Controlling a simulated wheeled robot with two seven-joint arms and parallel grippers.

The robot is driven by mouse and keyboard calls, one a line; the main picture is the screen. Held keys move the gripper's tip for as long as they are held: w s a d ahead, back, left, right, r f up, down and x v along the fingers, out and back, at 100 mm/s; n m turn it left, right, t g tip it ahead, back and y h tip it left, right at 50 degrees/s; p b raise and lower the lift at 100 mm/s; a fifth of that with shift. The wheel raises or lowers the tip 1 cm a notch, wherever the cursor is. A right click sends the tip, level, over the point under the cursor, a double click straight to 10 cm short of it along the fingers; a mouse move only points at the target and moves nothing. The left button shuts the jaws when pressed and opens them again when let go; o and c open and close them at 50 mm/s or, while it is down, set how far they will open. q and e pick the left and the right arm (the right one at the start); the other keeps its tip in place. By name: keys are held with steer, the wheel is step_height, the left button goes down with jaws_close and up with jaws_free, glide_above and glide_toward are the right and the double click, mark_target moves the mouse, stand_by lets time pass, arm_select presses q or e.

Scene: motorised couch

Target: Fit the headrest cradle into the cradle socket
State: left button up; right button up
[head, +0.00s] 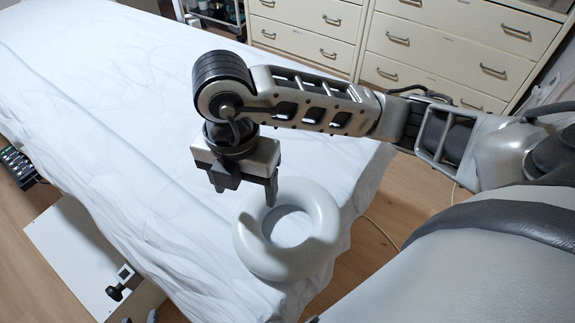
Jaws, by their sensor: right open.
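The headrest cradle (322,217) is a pale grey, thick ring with an open middle, at the near end of the white-sheeted couch (110,100). I cannot tell whether it rests on the sheet or sits in something. My right gripper (245,192) comes in from the right and points down, just above the ring's upper left rim. Its jaws are open and nothing shows between them. One finger overlaps the ring's rim in the picture; I cannot tell whether it touches. I cannot make out the cradle socket.
Cream drawer cabinets (310,35) stand behind the couch. A white box-like unit (75,262) with a dark knob (115,292) is at the lower left. A dark tray of small items (18,165) is at the left edge. Wooden floor (405,205) shows to the right.

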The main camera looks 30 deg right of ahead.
mark_target(250, 209)
step_height(250, 209, down, 9)
steer(key=shift+w+d+r, duration=0.1)
steer(key=shift+w+d, duration=0.05)
steer(key=c, duration=1.2)
steer(key=shift+r, duration=0.1)
steer(key=shift+c, duration=0.8)
